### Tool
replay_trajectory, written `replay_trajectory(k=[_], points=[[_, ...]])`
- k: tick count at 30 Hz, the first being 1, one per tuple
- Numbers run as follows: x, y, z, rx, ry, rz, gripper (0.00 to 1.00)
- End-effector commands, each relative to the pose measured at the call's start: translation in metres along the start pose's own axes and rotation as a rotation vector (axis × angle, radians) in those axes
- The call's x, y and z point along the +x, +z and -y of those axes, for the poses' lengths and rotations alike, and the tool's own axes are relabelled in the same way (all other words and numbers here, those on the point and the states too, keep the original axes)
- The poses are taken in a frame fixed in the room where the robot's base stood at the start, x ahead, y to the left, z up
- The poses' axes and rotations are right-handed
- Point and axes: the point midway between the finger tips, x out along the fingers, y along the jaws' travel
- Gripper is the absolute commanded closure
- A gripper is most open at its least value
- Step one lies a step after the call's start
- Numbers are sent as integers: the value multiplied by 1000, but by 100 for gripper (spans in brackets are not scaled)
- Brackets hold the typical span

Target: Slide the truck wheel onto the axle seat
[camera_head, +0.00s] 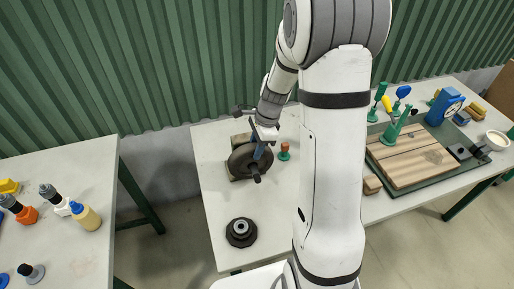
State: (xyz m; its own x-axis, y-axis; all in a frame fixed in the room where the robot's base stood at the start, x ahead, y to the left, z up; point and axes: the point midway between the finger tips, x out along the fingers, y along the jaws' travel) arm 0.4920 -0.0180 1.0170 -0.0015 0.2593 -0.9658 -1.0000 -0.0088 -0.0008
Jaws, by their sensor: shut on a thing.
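A dark round disc with a short stub at its middle, which looks like the truck wheel (243,165), is at the back left of the middle table. My gripper (262,152) reaches down at its upper right side and is shut on it; the blue finger hides part of the disc. Whether the wheel is clear of the tan block behind it cannot be told. A black, many-sided base with a grey round hub, which looks like the axle seat (241,241), stands in front on the table, apart from the wheel.
The middle table (208,200) is bare around the black base. A small red and green piece (284,151) stands close right of my gripper. A wooden board (412,160), a blue device (443,108) and a white bowl (497,140) are at right. Several bottles (86,216) stand on the left table.

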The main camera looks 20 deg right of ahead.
Motion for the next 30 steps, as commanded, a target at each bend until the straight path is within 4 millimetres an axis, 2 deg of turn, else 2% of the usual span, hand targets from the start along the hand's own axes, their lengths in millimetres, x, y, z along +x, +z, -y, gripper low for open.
replay_trajectory(k=[6,7,15,30], points=[[-1,0,1,0,-1,0,100],[-1,0,1,0,-1,0,66],[0,0,0,-1,0,0,44],[0,0,0,0,1,0,42]])
